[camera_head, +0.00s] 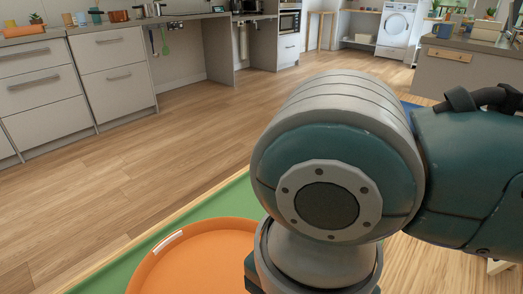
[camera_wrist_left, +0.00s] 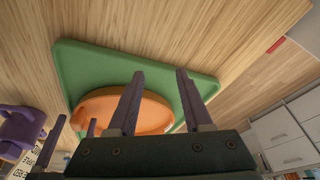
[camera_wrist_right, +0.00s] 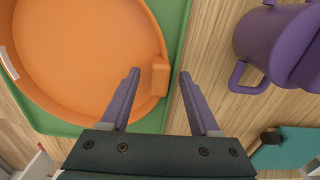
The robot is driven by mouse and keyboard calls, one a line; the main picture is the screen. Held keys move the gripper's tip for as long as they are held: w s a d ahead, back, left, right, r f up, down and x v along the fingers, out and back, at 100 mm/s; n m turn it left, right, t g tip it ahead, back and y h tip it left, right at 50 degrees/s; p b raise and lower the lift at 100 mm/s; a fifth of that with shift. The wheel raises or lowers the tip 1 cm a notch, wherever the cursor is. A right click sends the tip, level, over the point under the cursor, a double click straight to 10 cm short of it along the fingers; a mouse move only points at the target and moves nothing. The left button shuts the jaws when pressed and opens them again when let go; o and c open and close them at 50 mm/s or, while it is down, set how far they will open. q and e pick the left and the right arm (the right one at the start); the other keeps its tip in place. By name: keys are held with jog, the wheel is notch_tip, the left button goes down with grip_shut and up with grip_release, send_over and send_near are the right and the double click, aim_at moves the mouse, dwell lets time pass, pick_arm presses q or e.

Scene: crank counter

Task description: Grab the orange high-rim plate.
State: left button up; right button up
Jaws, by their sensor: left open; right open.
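The orange high-rim plate (camera_head: 195,268) lies on a green tray (camera_head: 108,281) at the bottom of the head view, partly hidden by my arm. In the left wrist view the plate (camera_wrist_left: 155,115) shows behind and between the fingers of my left gripper (camera_wrist_left: 160,73), which is open and empty. In the right wrist view the plate (camera_wrist_right: 80,50) fills the upper left, with an orange block-like handle (camera_wrist_right: 159,76) on its rim. My right gripper (camera_wrist_right: 160,72) is open, with the handle showing between its fingers, nearer the left one. I cannot tell the depth between them.
A purple mug (camera_wrist_right: 270,45) stands right of the plate in the right wrist view, with a teal object (camera_wrist_right: 285,150) below it. Grey cabinets (camera_head: 115,75) line the far wall behind open wooden floor (camera_head: 190,130).

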jog(key=shift+c, duration=0.4)
grip_shut()
jog(key=shift+r, duration=0.1)
dwell(0.8)
